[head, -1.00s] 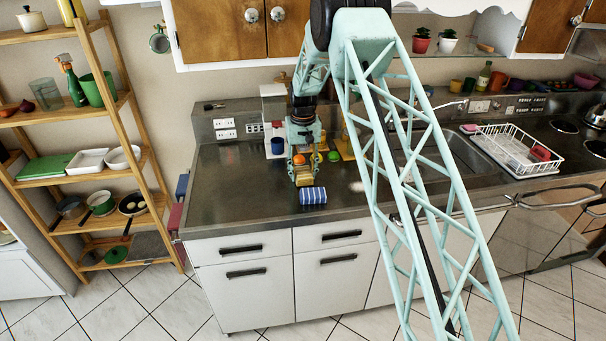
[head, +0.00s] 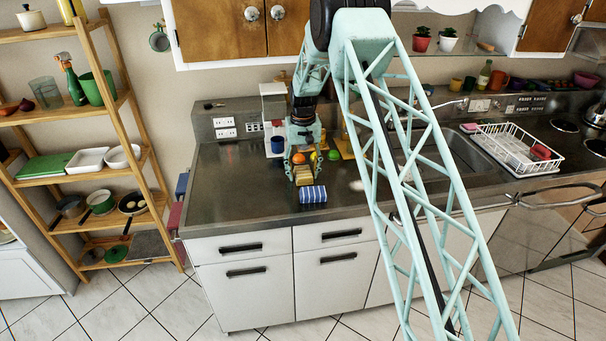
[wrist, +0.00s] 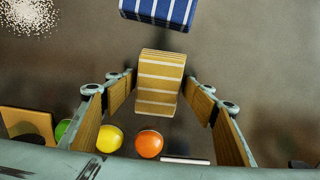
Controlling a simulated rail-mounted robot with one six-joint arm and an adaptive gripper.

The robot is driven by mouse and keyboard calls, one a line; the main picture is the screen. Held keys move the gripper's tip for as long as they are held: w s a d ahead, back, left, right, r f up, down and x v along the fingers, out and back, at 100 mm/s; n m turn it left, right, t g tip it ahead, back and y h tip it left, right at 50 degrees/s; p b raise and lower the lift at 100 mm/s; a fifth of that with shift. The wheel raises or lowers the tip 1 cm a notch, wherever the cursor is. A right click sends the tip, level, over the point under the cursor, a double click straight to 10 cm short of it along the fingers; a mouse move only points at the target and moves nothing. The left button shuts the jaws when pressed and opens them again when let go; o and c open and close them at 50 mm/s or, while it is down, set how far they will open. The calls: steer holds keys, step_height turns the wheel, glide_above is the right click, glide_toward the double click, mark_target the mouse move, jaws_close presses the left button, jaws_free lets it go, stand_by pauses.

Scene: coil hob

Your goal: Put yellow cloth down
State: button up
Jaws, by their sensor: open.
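The yellow cloth (head: 304,177), with pale stripes, is on the dark worktop just behind the blue striped cloth (head: 313,195). My gripper (head: 305,175) is open, with its fingers on either side of the yellow cloth. In the wrist view the yellow cloth (wrist: 160,80) lies between the spread finger pads of my gripper (wrist: 160,98), with a gap on each side. The blue striped cloth (wrist: 160,10) is at the top of that view, apart from the yellow one.
A blue mug (head: 277,145) stands behind. The worktop left of my gripper is clear. A white dish rack (head: 515,148) is at the right.

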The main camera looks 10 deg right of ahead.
mark_target(303, 172)
steer(key=shift+r, duration=0.15)
step_height(303, 172, up, 12)
steer(key=shift+r, duration=0.15)
stand_by(0.7)
steer(key=shift+r, duration=0.1)
stand_by(0.7)
